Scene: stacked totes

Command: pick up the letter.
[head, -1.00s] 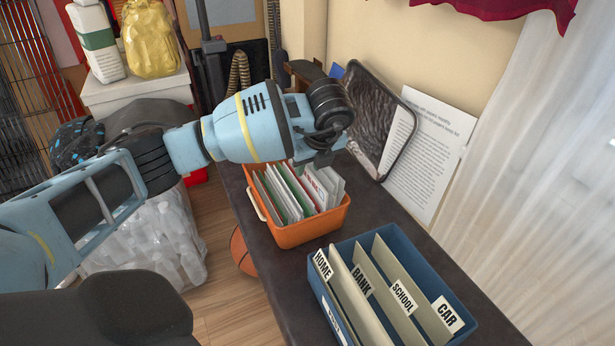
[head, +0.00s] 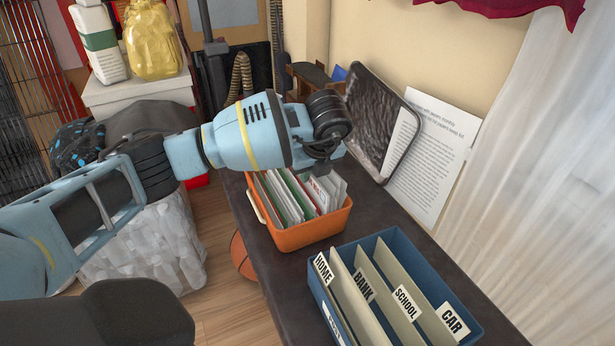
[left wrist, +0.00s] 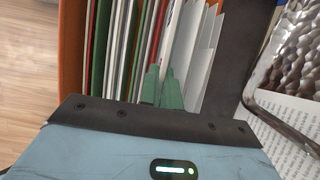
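Several letters (head: 290,190) stand on edge in an orange bin (head: 310,232) on the dark table; most are white, with some green and red edges. They also fill the top of the left wrist view (left wrist: 190,50). My left gripper (head: 322,170) is over the back right of this bin, pointing down, its fingers mostly hidden in the head view. In the left wrist view its two green fingertips (left wrist: 162,82) are close together among the white letters right of the red-edged one. I cannot tell whether a letter is pinched between them. My right gripper is not in view.
A blue sorter (head: 395,262) with dividers labelled HOME, BANK, SCHOOL and CAR stands in front of the bin. A dark-framed textured panel (head: 372,115) and a printed sheet (head: 440,155) lean on the wall behind. The dark table (head: 375,205) is bare between them.

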